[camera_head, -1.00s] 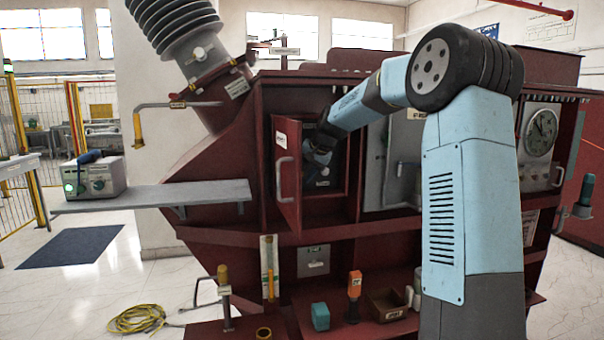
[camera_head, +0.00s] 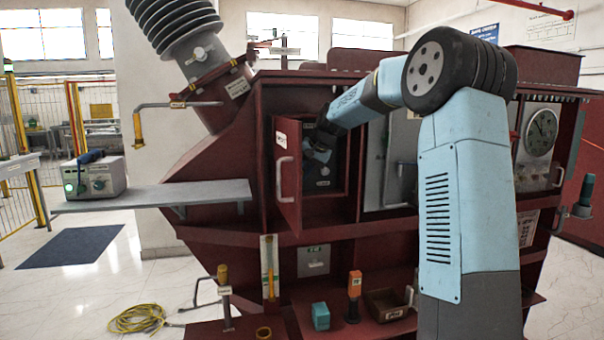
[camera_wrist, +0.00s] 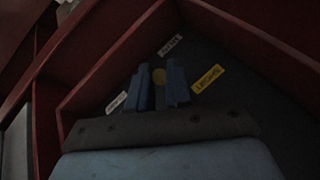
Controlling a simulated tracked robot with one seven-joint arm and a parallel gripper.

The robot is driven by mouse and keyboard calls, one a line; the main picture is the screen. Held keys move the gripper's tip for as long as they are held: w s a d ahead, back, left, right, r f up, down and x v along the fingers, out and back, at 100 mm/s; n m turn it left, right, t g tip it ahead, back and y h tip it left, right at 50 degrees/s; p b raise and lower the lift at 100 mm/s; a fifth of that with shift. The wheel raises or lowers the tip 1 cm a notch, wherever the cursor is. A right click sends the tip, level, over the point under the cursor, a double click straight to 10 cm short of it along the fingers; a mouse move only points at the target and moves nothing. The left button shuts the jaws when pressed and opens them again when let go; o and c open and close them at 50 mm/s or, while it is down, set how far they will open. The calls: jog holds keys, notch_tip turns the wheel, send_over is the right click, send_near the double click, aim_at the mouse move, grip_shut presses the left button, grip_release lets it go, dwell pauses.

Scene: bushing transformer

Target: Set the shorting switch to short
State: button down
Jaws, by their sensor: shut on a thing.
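The shorting switch sits inside the small dark compartment (camera_head: 345,180), whose red door is open. My gripper (camera_head: 316,154) reaches into this compartment in the head view. A yellow label (camera_wrist: 207,79) lies right of the fingers, a pale label (camera_wrist: 170,45) above and another (camera_wrist: 116,102) at left. Their words are too blurred to read.
The open red door (camera_head: 287,178) with its pale handle stands left of my gripper. Red compartment walls (camera_wrist: 120,55) stand close around it. A grey shelf (camera_head: 155,195) juts out at left. A lower ledge holds an orange tool (camera_head: 354,285) and an open box (camera_head: 387,303).

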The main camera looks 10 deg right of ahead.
jog(key=shift+w+r+g, duration=0.3)
jog(key=shift+g, duration=0.6)
jog(key=c, duration=1.1)
grip_release()
jog(key=shift+o, duration=0.2)
jog(key=shift+r, duration=0.1)
jog(key=v, duration=1.3)
jog(key=shift+s+r, duration=0.2)
jog(key=shift+r, duration=0.05)
